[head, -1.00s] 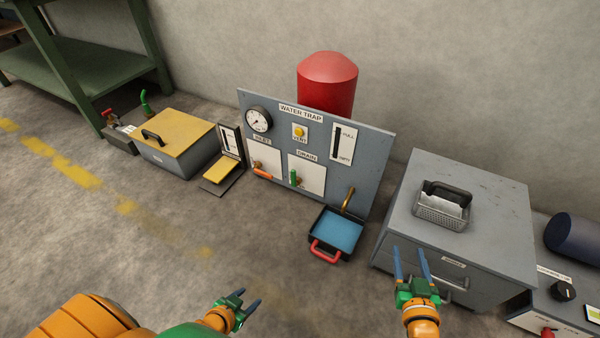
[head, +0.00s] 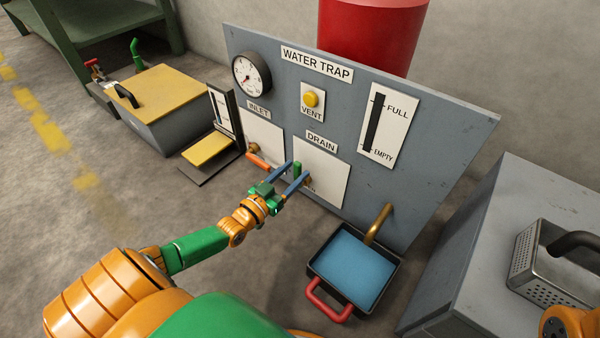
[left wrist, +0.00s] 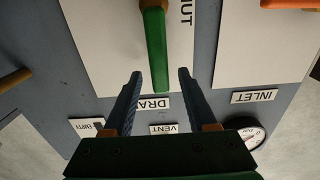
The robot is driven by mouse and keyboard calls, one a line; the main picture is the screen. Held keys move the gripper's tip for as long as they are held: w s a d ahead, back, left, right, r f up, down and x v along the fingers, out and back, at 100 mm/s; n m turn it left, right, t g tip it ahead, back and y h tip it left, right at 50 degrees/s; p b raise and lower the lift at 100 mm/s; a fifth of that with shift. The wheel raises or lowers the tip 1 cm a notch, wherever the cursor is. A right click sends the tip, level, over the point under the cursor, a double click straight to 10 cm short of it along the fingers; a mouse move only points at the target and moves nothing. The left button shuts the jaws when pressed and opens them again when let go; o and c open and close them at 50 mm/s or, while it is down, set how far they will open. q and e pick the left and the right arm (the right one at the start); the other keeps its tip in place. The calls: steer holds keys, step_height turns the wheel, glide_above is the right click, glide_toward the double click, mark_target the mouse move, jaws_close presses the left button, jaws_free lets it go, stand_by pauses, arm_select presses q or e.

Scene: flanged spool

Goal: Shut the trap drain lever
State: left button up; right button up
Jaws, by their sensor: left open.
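The green drain lever (head: 297,169) stands upright on the white plate (head: 328,181) under the DRAIN label of the water trap panel. In the left wrist view the lever (left wrist: 155,50) points from its brass pivot toward the DRAIN label. My left gripper (head: 299,170) is open at the lever, with its blue fingers reaching toward the panel. In the left wrist view the lever's free end lies between the two fingertips (left wrist: 160,73), with gaps on both sides. The fingers partly hide the lever's lower part in the head view. My right gripper is out of view.
The orange inlet lever (head: 260,161) is just left of my left gripper. A black tray with blue contents and a red handle (head: 328,306) stands below the brass spout (head: 378,223). A grey cabinet (head: 470,255) with a metal basket stands at right.

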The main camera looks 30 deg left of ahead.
arm_select(q)
steer(key=shift+w+d+b, duration=0.1)
steer(key=shift+w+b, duration=0.2)
steer(key=shift+w, duration=0.75)
jaws_close()
stand_by(0.5)
